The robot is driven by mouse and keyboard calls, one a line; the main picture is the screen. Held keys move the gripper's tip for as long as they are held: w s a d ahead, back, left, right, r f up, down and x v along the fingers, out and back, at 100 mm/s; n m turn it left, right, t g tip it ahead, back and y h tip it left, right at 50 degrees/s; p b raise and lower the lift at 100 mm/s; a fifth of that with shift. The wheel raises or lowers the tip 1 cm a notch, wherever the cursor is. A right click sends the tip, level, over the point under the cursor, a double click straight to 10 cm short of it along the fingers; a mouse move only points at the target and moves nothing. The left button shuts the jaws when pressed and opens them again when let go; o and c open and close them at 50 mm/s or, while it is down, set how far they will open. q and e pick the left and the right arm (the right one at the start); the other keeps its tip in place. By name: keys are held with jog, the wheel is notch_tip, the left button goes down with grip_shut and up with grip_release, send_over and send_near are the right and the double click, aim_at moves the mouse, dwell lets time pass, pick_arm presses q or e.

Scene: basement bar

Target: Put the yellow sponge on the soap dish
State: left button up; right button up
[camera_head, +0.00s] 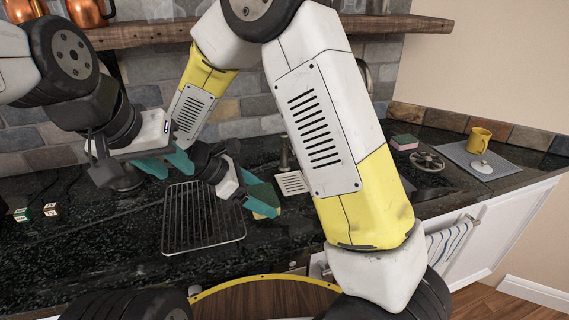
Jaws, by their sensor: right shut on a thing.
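The yellow sponge (264,194), with a dark green side showing, is held between the teal fingers of my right gripper (262,202). That gripper is shut on it, just above the dark counter. The soap dish (291,183) is a pale slatted plate on the counter, just right of the sponge and apart from it in the picture. Its right edge is partly behind my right arm. My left gripper (167,166) is at the left, above the counter behind the wire rack. Its teal fingers look spread, with nothing seen between them.
A pink and green sponge (404,143), a strainer (427,162) and a yellow mug (479,141) on a grey mat (455,154) are at the right.

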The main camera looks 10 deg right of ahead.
jog(key=w+d, duration=0.3)
jog(key=w, duration=0.1)
jog(key=w+d+f, duration=0.1)
jog(key=w+d, duration=0.6)
jog(key=w, duration=0.1)
jog(key=shift+w+d+f, duration=0.2)
jog(key=shift+w+f, duration=0.05)
jog(key=shift+w, duration=0.1)
jog(key=shift+f, duration=1.75)
jog(key=shift+f, duration=0.15)
jog(key=o, duration=1.3)
